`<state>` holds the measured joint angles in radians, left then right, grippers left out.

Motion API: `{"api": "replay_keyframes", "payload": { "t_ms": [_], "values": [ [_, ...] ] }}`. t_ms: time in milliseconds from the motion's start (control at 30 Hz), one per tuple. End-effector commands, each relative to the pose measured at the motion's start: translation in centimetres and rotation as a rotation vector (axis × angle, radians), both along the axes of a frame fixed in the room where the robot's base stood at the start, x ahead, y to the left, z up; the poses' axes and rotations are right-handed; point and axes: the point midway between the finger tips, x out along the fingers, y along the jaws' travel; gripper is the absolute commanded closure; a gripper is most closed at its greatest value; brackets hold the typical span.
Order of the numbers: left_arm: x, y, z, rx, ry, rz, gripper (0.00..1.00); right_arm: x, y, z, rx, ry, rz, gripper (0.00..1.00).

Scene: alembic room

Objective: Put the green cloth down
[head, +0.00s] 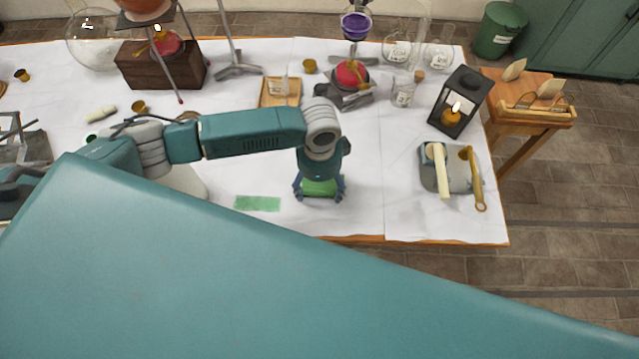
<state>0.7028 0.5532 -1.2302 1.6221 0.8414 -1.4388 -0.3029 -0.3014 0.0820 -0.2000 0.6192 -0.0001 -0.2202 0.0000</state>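A bright green piece, which looks like the green cloth (322,188), is between the fingers of my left gripper (320,192), near the front edge of the white-covered table. The fingers are spread wide and reach both sides of the cloth, seemingly touching it. The gripper points down and hides part of the cloth. I cannot tell whether the cloth touches the table. A flat, paler green rectangle (257,203) lies on the table just left of the gripper. My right gripper is not in view.
A grey block with a pale rod and a brass tool (474,180) lies at the right, behind it a dark candle lantern (459,105). A wooden tray (280,92), glassware and burner stands line the back. White tabletop (385,200) right of the gripper is clear.

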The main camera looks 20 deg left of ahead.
Motion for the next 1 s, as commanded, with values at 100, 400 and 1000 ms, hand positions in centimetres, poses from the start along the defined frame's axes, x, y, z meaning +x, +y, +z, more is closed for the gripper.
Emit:
{"api": "replay_keyframes", "payload": {
  "t_ms": [100, 400, 1000],
  "values": [
    [0.0, 0.0, 0.0, 0.000, 0.000, 0.000, 0.08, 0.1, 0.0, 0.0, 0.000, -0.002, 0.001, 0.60],
    [0.0, 0.0, 0.3, 0.000, -0.001, 0.000, 0.08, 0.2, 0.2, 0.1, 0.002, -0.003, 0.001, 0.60],
    [0.1, 0.0, 10.7, -0.001, -0.003, 0.000, 0.08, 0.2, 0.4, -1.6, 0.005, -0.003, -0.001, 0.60]
  ]
}}
